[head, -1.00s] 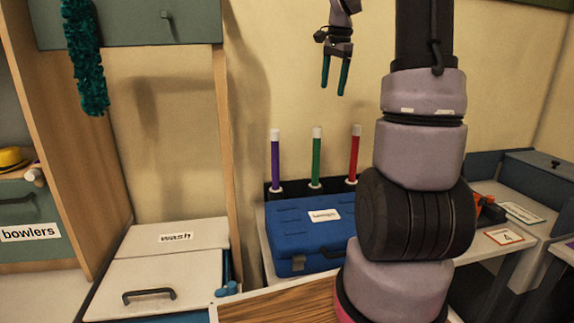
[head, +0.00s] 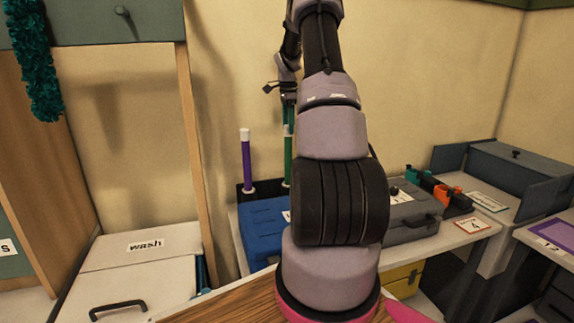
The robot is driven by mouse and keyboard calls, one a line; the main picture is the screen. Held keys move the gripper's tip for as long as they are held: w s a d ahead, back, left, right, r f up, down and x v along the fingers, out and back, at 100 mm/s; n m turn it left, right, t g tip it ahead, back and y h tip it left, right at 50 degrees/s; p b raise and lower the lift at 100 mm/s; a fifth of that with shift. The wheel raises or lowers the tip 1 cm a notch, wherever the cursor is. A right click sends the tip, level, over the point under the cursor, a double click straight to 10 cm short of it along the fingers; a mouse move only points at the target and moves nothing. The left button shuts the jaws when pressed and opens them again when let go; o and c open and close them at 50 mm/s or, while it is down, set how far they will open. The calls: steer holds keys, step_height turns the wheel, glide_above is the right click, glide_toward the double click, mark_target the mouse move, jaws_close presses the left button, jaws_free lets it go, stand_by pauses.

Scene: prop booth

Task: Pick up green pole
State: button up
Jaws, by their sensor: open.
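The green pole (head: 287,166) stands upright in a dark holder (head: 241,194) behind the blue case, and my arm covers part of its right side. My gripper (head: 288,127) is open and points down in front of or over the pole's upper end. The purple pole (head: 247,165) with a white top stands to the left. The red pole is hidden behind my arm.
A blue case (head: 262,228) lies in front of the poles. A grey case (head: 410,220) and orange and teal items (head: 447,192) are on the table at right. A white box labelled wash (head: 150,262) stands at left. Bare wall rises behind the poles.

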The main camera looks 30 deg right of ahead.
mark_target(288, 137)
step_height(288, 137, down, 5)
steer(key=shift+f, duration=0.15)
jaws_close()
stand_by(1.5)
